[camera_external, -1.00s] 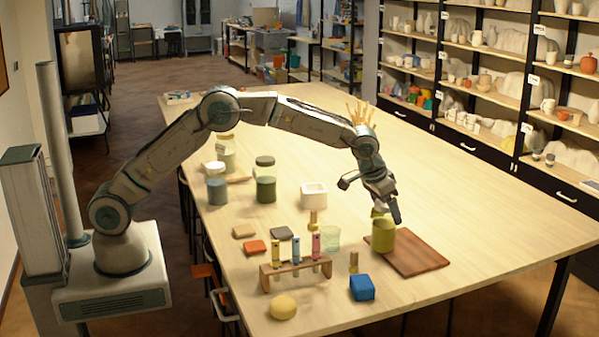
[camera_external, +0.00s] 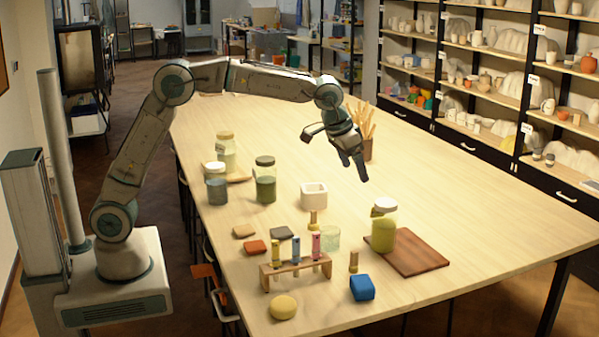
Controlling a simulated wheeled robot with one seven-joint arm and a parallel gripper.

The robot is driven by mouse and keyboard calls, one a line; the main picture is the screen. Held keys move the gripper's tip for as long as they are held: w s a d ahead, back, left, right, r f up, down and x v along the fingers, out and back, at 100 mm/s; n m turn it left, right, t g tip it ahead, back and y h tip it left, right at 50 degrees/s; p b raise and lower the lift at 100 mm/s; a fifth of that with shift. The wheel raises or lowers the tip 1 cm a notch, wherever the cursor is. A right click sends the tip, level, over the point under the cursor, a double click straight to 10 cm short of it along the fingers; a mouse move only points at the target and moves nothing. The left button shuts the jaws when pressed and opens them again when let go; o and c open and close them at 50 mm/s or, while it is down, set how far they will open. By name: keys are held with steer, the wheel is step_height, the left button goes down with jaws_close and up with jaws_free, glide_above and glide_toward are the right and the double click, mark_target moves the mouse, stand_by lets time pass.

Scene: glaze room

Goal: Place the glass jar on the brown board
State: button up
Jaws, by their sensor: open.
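A glass jar (camera_external: 384,232) with yellow-green contents and a pale lid stands upright on the left part of the brown board (camera_external: 418,257). The board lies flat on the table towards its right front. My gripper (camera_external: 358,172) is open and empty, up and to the left of the jar, well clear of it. Its fingers point down and to the right. Nothing hides the jar now.
A wooden rack (camera_external: 296,271) with coloured tubes, a blue block (camera_external: 362,287), a clear glass (camera_external: 330,238) and a white square pot (camera_external: 313,195) stand left of the board. Several other jars stand farther back, with a brush holder (camera_external: 366,146) behind my gripper. The table's right side is clear.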

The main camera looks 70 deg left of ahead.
steer(key=s+a+r, duration=0.1)
steer(key=s+a, duration=0.3)
steer(key=s, duration=0.5)
steer(key=s+a+r, duration=0.2)
steer(key=s+a, duration=0.3)
steer(key=s, duration=0.4)
steer(key=s+a+f, duration=0.2)
steer(key=s+f, duration=0.1)
steer(key=s, duration=0.6)
steer(key=s+a+f, duration=0.2)
steer(key=s+f, duration=0.2)
steer(key=s, duration=0.6)
steer(key=shift+s+f+g, duration=0.25)
steer(key=shift+g, duration=0.15)
